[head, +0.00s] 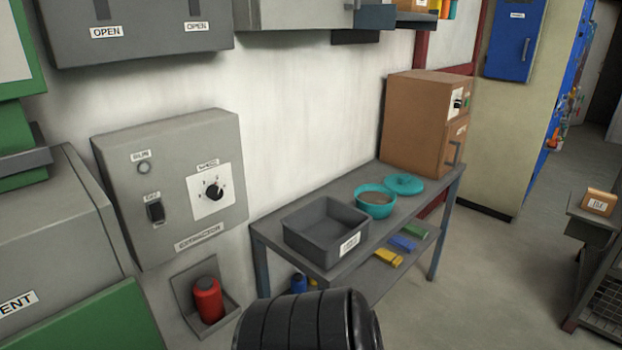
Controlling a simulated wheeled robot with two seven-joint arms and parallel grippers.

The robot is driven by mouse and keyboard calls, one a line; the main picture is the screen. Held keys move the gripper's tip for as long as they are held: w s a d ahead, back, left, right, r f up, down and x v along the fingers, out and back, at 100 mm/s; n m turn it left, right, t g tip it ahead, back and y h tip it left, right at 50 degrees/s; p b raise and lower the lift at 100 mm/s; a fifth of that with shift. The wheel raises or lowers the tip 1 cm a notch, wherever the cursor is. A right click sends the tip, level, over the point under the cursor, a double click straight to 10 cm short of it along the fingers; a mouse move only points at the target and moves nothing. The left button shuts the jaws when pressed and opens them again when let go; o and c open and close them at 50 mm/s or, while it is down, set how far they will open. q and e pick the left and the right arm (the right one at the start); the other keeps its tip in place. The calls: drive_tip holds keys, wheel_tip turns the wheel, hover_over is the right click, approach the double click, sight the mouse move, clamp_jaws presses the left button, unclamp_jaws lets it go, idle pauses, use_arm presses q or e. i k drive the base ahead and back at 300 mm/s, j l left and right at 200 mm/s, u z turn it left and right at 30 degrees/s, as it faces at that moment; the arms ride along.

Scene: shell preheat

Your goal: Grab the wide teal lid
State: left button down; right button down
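The wide teal lid (409,187) is round, with a dark spot near its middle. It lies on the grey table (275,228) toward the back, close to the brown box-shaped oven. A round teal pot (375,210) with brownish contents stands next to it, nearer me and to the left. Whether the lid and pot touch is hard to tell. Neither of my grippers shows in the head view. A black ribbed part, which seems to be mine, fills the bottom middle.
A grey labelled bin (318,247) stands at the table's near end. The brown oven (415,130) stands at the far end. Yellow (389,258), blue and green items lie on the lower shelf. A red cylinder (208,300) is on the left wall. The floor right of the table is clear.

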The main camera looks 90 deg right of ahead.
sight(406, 184)
drive_tip(key=k+l+z, duration=0.15)
drive_tip(key=z, duration=3.15)
drive_tip(key=u, duration=0.25)
drive_tip(key=i+l+u, duration=0.4)
drive_tip(key=l+u, duration=0.2)
drive_tip(key=i+l+u, duration=0.15)
drive_tip(key=l+u, duration=0.15)
drive_tip(key=l, duration=0.2)
drive_tip(key=i+l, duration=0.15)
drive_tip(key=l, duration=0.45)
drive_tip(key=i+l+u, duration=0.15)
drive_tip(key=l, duration=0.45)
drive_tip(key=i+l, duration=0.1)
drive_tip(key=l, duration=0.5)
drive_tip(key=i+l+u, duration=0.15)
drive_tip(key=l, duration=0.45)
